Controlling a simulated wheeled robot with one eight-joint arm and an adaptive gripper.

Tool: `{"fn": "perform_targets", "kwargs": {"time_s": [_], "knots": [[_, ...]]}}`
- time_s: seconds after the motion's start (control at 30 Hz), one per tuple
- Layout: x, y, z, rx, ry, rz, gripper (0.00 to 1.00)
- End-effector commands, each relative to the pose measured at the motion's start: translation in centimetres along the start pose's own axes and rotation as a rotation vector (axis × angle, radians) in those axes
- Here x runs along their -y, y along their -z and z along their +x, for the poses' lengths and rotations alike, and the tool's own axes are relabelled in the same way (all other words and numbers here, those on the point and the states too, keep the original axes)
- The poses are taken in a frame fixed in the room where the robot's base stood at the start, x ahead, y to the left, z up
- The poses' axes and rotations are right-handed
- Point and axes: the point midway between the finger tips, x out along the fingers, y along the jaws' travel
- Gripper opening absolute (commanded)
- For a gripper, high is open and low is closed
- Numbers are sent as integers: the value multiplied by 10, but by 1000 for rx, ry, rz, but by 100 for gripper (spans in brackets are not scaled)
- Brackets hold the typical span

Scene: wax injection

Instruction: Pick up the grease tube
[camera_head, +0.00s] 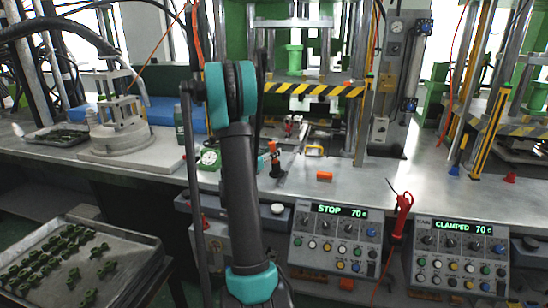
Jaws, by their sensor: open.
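My arm rises through the middle of the view and bends at a teal elbow above the bench. My gripper (275,168) seems to be the small dark part just right of the upright arm link, over the bench top; the arm partly hides it. Its jaws are open, and I see nothing held between them. I cannot make out the grease tube for certain. A dark green bottle (180,125) stands upright on the bench left of my arm, apart from the gripper.
Control boxes (336,240) and (460,258) front the metal bench (350,188). A red-handled tool (403,215) hangs between them. A press with a striped bar (310,89) stands behind. A tray of green parts (130,243) is at lower left. Bench right of the orange block is fairly clear.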

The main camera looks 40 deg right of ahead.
Motion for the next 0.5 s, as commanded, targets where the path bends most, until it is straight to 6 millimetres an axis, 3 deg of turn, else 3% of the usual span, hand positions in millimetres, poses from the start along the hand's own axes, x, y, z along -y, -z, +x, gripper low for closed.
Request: {"fn": "perform_targets", "kwargs": {"time_s": [0.13,0.37,0.5], "knots": [[0,0,19,-1,1,0,46],[0,0,21,-1,-1,0,46],[0,0,21,-1,-1,0,30]]}}
